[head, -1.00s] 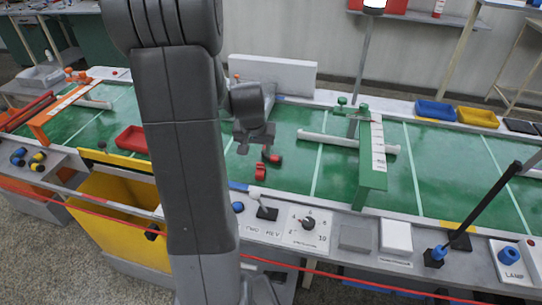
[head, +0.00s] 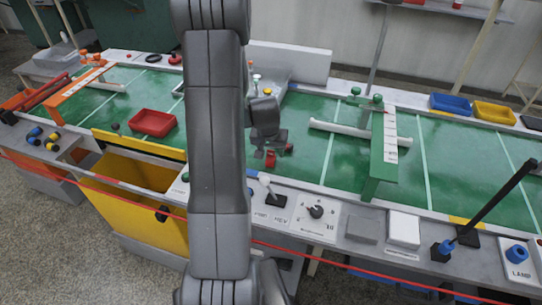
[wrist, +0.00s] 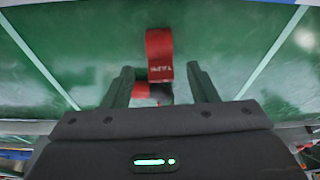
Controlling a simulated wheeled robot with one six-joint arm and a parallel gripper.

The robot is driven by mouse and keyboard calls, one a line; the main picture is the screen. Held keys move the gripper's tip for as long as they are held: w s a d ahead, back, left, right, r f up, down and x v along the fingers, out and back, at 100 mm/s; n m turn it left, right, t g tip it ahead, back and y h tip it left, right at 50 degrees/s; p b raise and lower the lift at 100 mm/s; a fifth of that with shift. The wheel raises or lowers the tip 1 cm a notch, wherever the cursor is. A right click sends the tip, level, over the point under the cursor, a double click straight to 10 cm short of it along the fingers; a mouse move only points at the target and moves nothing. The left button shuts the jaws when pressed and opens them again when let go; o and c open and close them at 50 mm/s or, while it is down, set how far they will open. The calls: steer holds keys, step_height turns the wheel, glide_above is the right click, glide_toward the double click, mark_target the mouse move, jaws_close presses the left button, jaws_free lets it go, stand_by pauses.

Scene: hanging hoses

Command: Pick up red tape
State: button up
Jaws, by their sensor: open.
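A red tape roll (head: 270,159) rests on the green belt, just below my gripper (head: 268,143) in the head view. A second red piece (head: 287,148) sits close beside it on the right. In the wrist view, a red roll with pale lettering (wrist: 159,52) stands ahead of and partly between the fingertips of my open gripper (wrist: 160,70). Another red part (wrist: 141,90) shows lower, between the fingers. Whether a finger touches either cannot be told. My gripper is empty.
A green gate (head: 383,150) crosses the belt on the right, with a white bar (head: 335,131) beside it. A red tray (head: 153,123) lies on the left of the belt. A control panel with a dial (head: 316,211) lines the near edge. A yellow bin (head: 140,205) stands at front left.

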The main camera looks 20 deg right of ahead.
mark_target(271, 155)
steer(key=shift+x, duration=1.8)
steer(key=shift+w, duration=0.1)
steer(key=c, duration=1)
steer(key=shift+c, duration=0.2)
step_height(271, 155, up, 10)
steer(key=shift+r, duration=0.1)
steer(key=shift+o, duration=0.4)
steer(key=shift+c, duration=0.6)
